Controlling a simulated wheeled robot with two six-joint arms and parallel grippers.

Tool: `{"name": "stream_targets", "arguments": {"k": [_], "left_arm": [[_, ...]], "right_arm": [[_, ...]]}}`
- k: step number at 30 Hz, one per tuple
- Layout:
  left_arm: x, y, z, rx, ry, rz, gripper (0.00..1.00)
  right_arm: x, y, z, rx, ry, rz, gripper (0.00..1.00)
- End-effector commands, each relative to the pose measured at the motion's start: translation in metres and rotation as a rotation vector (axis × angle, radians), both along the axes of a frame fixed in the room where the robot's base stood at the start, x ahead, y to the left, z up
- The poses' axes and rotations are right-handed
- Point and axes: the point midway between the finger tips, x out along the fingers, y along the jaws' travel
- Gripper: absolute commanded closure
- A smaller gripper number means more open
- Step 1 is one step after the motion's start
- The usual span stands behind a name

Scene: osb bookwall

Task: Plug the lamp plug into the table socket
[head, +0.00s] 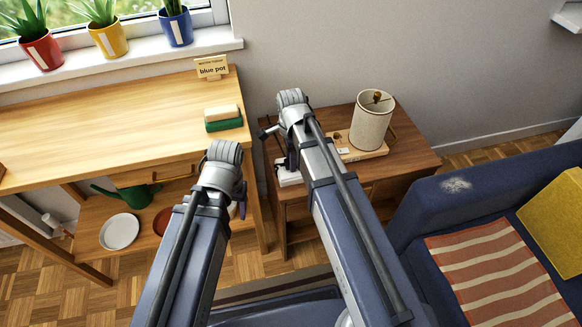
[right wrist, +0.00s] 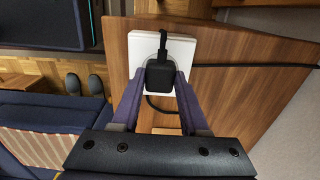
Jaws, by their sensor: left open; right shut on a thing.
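The lamp plug (right wrist: 160,76) is a black block with its cord bending away at the far end. My right gripper (right wrist: 161,90) is shut on it, one purple finger on each side. The plug is over the white table socket (right wrist: 184,53); whether it is seated cannot be told. In the head view the socket (head: 288,179) shows at the side table's left edge, partly behind my right gripper (head: 289,160). The lamp (head: 371,121) has a cream shade and stands on the side table. My left gripper (head: 238,208) is open and mostly hidden behind its wrist, beside the desk.
The side table (head: 410,157) also holds a wooden tray (head: 374,153) under the lamp. A desk (head: 120,118) with a green-and-cream block (head: 223,118) stands left. A blue sofa (head: 430,200) is at the right. The black cord (right wrist: 250,65) runs across the tabletop.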

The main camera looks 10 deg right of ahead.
Motion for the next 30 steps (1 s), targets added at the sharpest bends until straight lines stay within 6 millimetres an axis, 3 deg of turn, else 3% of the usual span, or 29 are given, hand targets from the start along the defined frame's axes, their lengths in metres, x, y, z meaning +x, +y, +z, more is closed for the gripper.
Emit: {"name": "stream_targets", "arguments": {"k": [27, 28, 30], "left_arm": [[0.0000, 0.0000, -0.0028, 0.000, 0.000, 0.000, 0.39], [0.0000, 0.0000, -0.0028, 0.000, 0.000, 0.000, 0.39], [0.0000, 0.0000, -0.0028, 0.000, 0.000, 0.000, 0.39]], "right_arm": [[0.0000, 0.0000, -0.0029, 0.000, 0.000, 0.000, 1.00], [0.0000, 0.0000, -0.0029, 0.000, 0.000, 0.000, 0.54], [0.0000, 0.0000, -0.0029, 0.000, 0.000, 0.000, 0.46]]}}
